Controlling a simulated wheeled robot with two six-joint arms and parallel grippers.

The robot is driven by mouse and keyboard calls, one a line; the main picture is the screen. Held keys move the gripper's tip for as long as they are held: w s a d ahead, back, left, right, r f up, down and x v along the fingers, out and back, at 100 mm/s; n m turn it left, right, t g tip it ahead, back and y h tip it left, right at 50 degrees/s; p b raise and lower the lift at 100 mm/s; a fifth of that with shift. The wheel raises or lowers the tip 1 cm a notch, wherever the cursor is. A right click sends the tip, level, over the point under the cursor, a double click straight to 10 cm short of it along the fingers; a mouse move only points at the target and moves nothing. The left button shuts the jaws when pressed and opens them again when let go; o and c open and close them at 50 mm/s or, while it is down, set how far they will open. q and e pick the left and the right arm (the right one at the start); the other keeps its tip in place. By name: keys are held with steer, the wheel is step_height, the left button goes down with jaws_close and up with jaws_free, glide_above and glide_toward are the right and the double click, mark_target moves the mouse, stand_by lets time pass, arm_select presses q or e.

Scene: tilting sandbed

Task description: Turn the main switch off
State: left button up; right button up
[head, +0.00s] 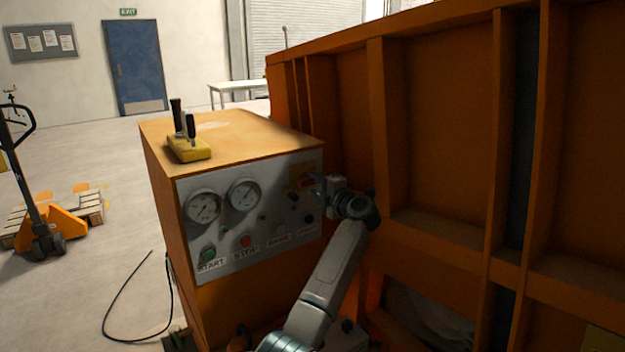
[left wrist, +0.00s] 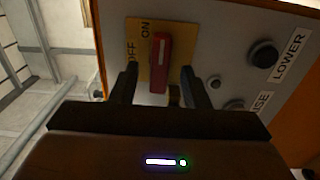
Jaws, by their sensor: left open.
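The main switch is a red handle (left wrist: 159,48) on a yellow plate (left wrist: 138,66) marked OFF and ON. In the left wrist view the handle stands lengthwise, up and down the picture, with ON near its top and OFF to its left. In the head view the red handle (head: 307,183) sits at the panel's upper right, partly hidden by my gripper. My left gripper (left wrist: 159,70) is open, one finger on each side of the handle's lower end in the picture. I cannot tell whether the fingers touch it. My right gripper is not in view.
The grey panel (head: 262,222) carries gauges, START and STOP buttons and black knobs; LOWER (left wrist: 264,54) is close by. A yellow remote box (head: 188,148) with levers lies on the cabinet (head: 240,132). The large orange sandbed wall (head: 440,110) stands close on the right.

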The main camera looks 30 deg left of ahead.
arm_select(q)
steer(key=shift+x, duration=1.05)
